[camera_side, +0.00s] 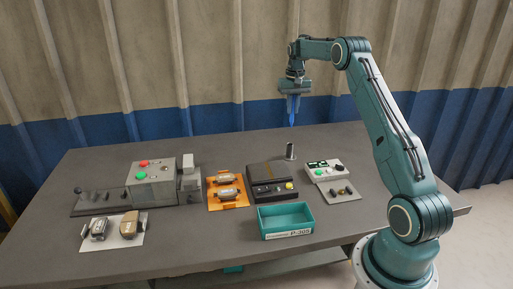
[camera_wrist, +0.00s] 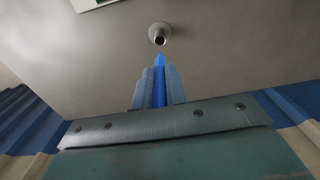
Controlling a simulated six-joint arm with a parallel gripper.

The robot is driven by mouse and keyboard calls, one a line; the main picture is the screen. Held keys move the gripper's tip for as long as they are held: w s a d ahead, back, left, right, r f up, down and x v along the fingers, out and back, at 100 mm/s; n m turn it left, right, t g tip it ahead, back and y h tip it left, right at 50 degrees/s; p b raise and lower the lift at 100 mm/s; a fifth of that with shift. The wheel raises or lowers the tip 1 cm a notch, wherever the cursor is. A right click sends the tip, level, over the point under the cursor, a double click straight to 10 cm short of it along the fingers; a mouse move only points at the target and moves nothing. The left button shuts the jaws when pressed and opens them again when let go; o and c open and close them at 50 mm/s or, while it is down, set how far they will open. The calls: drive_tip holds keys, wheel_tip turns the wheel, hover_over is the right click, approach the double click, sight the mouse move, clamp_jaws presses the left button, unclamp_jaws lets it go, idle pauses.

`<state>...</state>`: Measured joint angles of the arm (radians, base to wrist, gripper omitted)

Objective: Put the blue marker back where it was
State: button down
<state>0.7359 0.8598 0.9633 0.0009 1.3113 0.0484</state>
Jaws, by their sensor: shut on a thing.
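The blue marker (camera_side: 293,114) hangs upright, tip down, in my gripper (camera_side: 293,98), high above the back of the table. In the wrist view the marker (camera_wrist: 159,85) sits between the two fingers of my gripper (camera_wrist: 158,88), which are shut on it. A small grey cylindrical holder (camera_side: 290,151) stands on the table below the marker, apart from it. In the wrist view the holder (camera_wrist: 159,34) shows a dark round opening, just beyond the marker's tip.
A teal bin (camera_side: 286,221) stands at the table's front. A dark box with a yellow button (camera_side: 271,182), an orange fixture (camera_side: 227,190) and a grey control box (camera_side: 152,181) stand to the left. A white button panel (camera_side: 325,171) is right of the holder. The table around the holder is fairly clear.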

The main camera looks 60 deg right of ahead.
sight(292, 118)
wheel_tip(292, 118, down, 5)
drive_tip(key=shift+r, duration=0.1)
drive_tip(key=shift+f, duration=2.2)
drive_tip(key=shift+f, duration=0.6)
drive_tip(key=c, duration=1.4)
unclamp_jaws()
drive_tip(key=shift+c, duration=0.2)
drive_tip(key=shift+r, duration=0.15)
wheel_tip(292, 118, up, 13)
drive_tip(key=shift+f, duration=0.1)
